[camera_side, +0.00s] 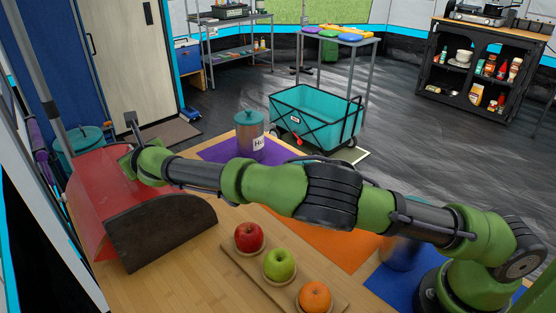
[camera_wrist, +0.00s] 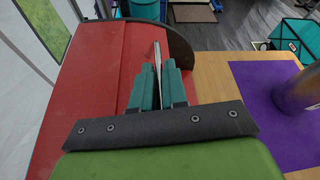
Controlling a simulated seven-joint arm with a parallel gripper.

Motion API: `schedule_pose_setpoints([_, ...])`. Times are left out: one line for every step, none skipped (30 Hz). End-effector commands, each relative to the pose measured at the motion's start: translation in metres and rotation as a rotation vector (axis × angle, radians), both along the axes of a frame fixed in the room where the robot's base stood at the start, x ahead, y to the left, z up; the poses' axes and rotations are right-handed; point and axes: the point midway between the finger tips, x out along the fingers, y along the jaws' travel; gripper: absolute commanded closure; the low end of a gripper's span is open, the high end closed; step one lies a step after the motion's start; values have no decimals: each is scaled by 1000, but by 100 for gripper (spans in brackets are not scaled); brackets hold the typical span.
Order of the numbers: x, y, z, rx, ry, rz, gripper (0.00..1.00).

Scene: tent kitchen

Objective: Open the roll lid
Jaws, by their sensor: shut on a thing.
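The bread box is red with dark, rounded end panels. Its red roll lid (camera_side: 98,190) shows at the left of the side view, and the near end panel (camera_side: 160,232) faces the camera. In the wrist view the red lid (camera_wrist: 95,85) spreads on both sides of my fingers. My gripper (camera_wrist: 158,82) has its teal fingers shut on a thin, pale handle (camera_wrist: 157,53) standing up at the lid. In the side view my gripper (camera_side: 130,150) is at the top of the box, partly hidden by my wrist. How far the lid is rolled is hard to tell.
A board (camera_side: 240,256) with a red apple, green apple and orange lies right of the box. A canister (camera_side: 250,137) stands on a purple mat (camera_side: 213,150) behind my arm. An orange mat (camera_side: 335,245) lies beneath my arm. Bare wood lies before the box.

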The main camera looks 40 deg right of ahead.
Motion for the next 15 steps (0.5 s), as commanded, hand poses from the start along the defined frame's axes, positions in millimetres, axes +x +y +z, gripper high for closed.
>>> schedule_pose_setpoints([0,5,1,5,0,2,100])
schedule_pose_setpoints([0,7,1,6,1,1,100])
schedule_pose_setpoints([0,9,1,6,1,2,100])
schedule_pose_setpoints([1,11,2,6,1,2,100])
schedule_pose_setpoints([1,12,2,7,2,0,100])
schedule_pose_setpoints([1,14,2,8,1,0,100])
schedule_pose_setpoints([1,15,2,7,1,1,100])
schedule_pose_setpoints([1,16,2,7,2,1,100])
schedule_pose_setpoints([0,18,2,8,3,0,100])
schedule_pose_setpoints([0,18,2,8,3,0,100])
schedule_pose_setpoints([0,19,2,9,3,-1,100])
schedule_pose_setpoints([0,19,3,9,3,-1,100])
schedule_pose_setpoints([0,20,2,9,3,-1,100])
schedule_pose_setpoints([0,20,2,8,3,0,100])
schedule_pose_setpoints([0,20,2,8,3,0,100])
